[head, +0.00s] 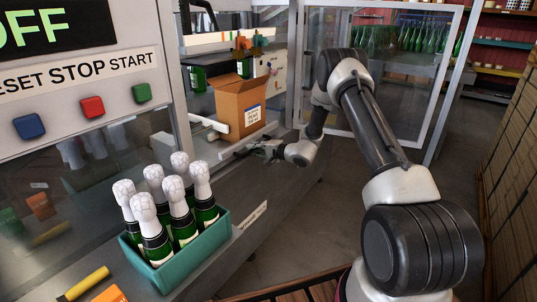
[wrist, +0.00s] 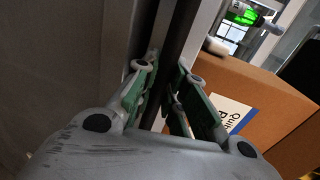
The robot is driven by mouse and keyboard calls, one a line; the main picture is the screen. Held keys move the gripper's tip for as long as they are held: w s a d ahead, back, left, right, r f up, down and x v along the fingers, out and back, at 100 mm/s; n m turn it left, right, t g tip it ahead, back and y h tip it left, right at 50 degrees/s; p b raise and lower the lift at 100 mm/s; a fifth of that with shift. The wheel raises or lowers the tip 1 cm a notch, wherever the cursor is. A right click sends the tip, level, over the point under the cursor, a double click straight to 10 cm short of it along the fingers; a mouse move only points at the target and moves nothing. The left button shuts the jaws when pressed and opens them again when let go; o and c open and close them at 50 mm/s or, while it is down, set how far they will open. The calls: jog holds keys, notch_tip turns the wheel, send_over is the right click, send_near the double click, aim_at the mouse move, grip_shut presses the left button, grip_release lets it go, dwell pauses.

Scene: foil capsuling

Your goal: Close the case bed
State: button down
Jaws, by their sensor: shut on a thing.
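The case bed (head: 217,138) shows as a pale rail and ledge in the machine's opening, beside and under an open cardboard case (head: 240,108). The case stands upright with its flaps up and a white label on its front. My gripper (head: 247,150) is low in front of the case, at the machine's front edge. In the wrist view, my gripper's green-padded fingers (wrist: 167,82) are closed around a dark upright bar (wrist: 176,35). I cannot tell how the bar joins the bed. The case (wrist: 270,100) is just to the right there.
A teal crate (head: 200,258) of foil-topped bottles stands on the front ledge, near a yellow tube (head: 84,284). A panel with blue, red and green buttons (head: 92,107) is at left. A glass door (head: 385,75) stands open behind my arm. Floor right of the machine is clear.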

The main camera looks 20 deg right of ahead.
aim_at(245, 145)
jog(key=x, duration=0.2)
jog(key=r+x, duration=0.1)
jog(key=x, duration=0.1)
jog(key=shift+w+a+f, duration=0.1)
jog(key=shift+w+a, duration=0.25)
jog(key=shift+w, duration=0.05)
jog(key=c, duration=1.5)
grip_release()
jog(key=shift+w+a, duration=0.1)
jog(key=shift+o, duration=0.2)
jog(key=v, duration=1.2)
